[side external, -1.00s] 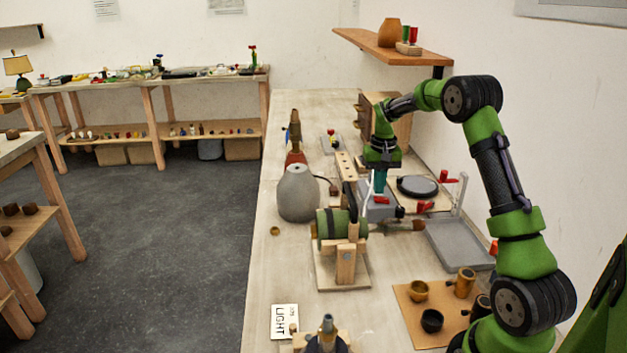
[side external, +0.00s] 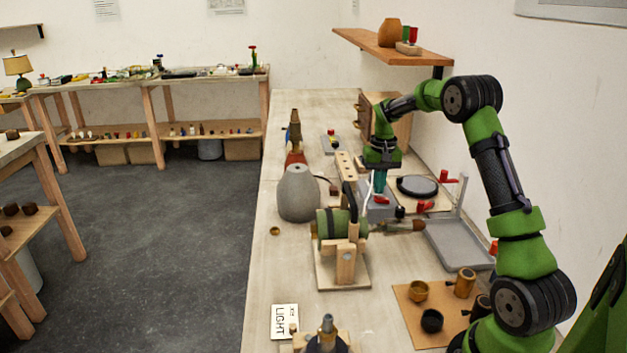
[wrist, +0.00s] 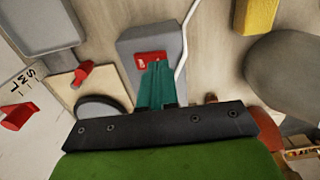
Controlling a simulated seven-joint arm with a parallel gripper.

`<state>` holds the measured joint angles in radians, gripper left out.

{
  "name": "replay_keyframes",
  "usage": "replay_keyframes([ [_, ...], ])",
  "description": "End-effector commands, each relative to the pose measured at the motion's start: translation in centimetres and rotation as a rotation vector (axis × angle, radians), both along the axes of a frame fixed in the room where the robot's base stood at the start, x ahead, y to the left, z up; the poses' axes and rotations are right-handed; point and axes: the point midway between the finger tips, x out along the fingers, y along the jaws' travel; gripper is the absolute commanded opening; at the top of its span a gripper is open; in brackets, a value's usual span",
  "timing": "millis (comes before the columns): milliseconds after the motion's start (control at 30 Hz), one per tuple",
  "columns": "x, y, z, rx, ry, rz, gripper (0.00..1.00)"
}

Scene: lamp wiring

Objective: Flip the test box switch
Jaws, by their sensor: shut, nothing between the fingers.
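The test box (side external: 376,213) is a grey box on the bench, below my gripper in the side view. In the wrist view the grey box (wrist: 172,42) has a red switch (wrist: 149,58) on its top. My gripper (wrist: 153,68) has teal fingers that are shut and empty. Its fingertips overlap the near edge of the red switch in the wrist view; I cannot tell whether they touch it. In the side view my gripper (side external: 380,188) points straight down just over the box. A white cable runs beside the box.
A round black plate (side external: 418,187) on a board and a grey tray (side external: 458,243) lie to the right. A grey rounded lamp base (side external: 298,193) and a green cylinder on a wooden stand (side external: 343,250) stand close by. A shelf (side external: 390,47) hangs behind.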

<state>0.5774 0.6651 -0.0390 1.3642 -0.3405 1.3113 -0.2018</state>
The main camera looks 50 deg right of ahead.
Motion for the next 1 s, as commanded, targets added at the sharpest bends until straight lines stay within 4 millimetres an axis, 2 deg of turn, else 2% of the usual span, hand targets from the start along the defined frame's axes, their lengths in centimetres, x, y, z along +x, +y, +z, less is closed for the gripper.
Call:
replay_keyframes([
  [1000, 0.0, 0.0, -1.6, 0.001, 0.002, -0.001, 0.0],
])
